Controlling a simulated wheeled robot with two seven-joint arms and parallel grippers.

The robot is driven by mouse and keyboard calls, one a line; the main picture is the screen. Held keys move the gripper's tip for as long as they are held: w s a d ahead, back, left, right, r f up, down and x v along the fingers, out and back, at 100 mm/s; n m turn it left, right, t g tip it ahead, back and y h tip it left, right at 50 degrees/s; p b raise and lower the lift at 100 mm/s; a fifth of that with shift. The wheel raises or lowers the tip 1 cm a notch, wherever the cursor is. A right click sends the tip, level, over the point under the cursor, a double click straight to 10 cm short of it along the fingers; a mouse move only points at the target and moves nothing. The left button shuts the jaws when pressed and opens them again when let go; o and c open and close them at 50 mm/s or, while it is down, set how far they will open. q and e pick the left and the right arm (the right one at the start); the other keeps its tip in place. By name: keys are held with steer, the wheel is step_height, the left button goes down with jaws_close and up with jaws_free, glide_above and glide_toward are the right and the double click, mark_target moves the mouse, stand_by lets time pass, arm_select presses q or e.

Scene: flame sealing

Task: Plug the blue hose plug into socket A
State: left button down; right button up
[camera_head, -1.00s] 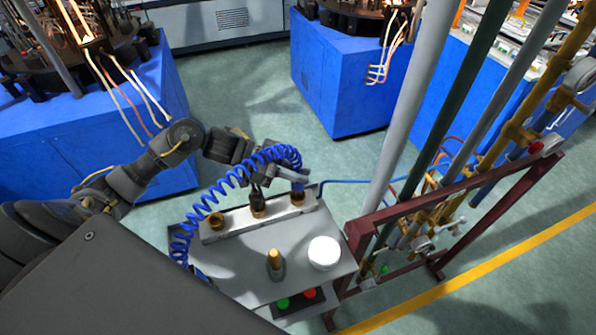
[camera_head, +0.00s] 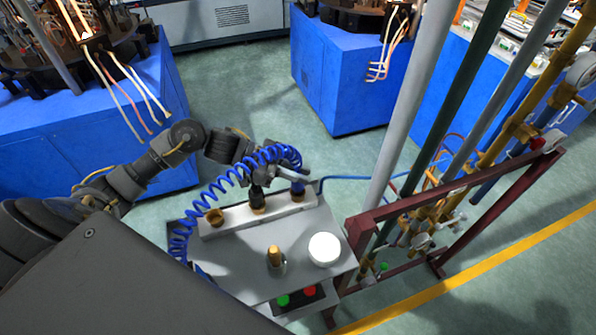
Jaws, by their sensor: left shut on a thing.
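The blue hose plug (camera_head: 298,189) is upright at the right end of the pale metal socket block (camera_head: 235,217). It meets the right-hand socket there, but I cannot tell how deep it sits. My left gripper (camera_head: 293,178) is at the plug's top, shut on it and partly hidden by the coiled blue hose (camera_head: 218,190). A black fitting (camera_head: 257,194) stands over the middle brass socket. The left brass socket (camera_head: 215,217) is open. I cannot read any socket letters. My right gripper is not in view.
The grey table (camera_head: 235,265) carries a brass-topped post (camera_head: 275,258), a white round knob (camera_head: 324,250), and green and red buttons (camera_head: 296,297) at its front. A dark red pipe frame (camera_head: 400,205) stands close on the right. Blue machine bases (camera_head: 345,85) stand behind open floor.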

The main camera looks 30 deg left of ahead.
arm_select(q)
steer(key=shift+f, duration=0.35)
steer(key=c, duration=1.3)
jaws_free()
step_height(320, 180, up, 9)
steer(key=p, duration=0.9)
steer(key=shift+s, duration=0.1)
